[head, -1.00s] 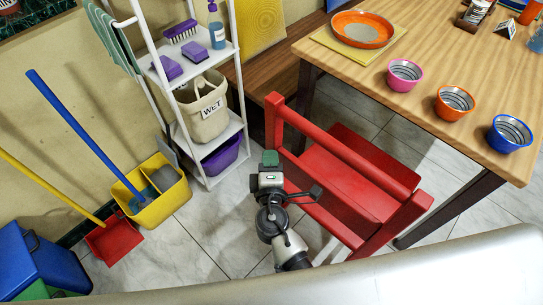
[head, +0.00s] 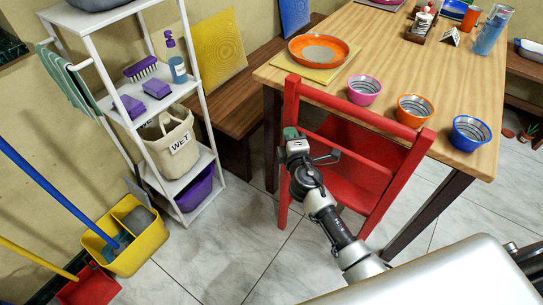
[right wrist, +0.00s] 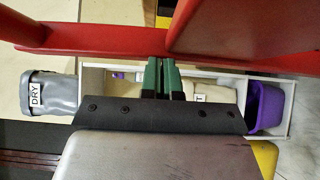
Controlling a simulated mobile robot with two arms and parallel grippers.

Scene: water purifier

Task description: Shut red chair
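The red chair (head: 360,160) stands upright at the near side of the wooden table (head: 385,48), its seat partly under the tabletop. Its backrest faces me, and its top rail overlaps the table edge in the picture. My right gripper (head: 291,133) is at the left post of the backrest; I cannot tell whether it touches. In the right wrist view, its green fingers (right wrist: 161,75) are close together with nothing seen between them. The chair's red bars (right wrist: 95,37) cross just beyond the fingertips. My left gripper is out of view.
A white shelf rack (head: 113,60) with a basket marked WET (head: 170,142) stands left. Cups, including a pink one (head: 364,90), and an orange plate (head: 318,49) sit on the table. Floor between rack and chair is clear.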

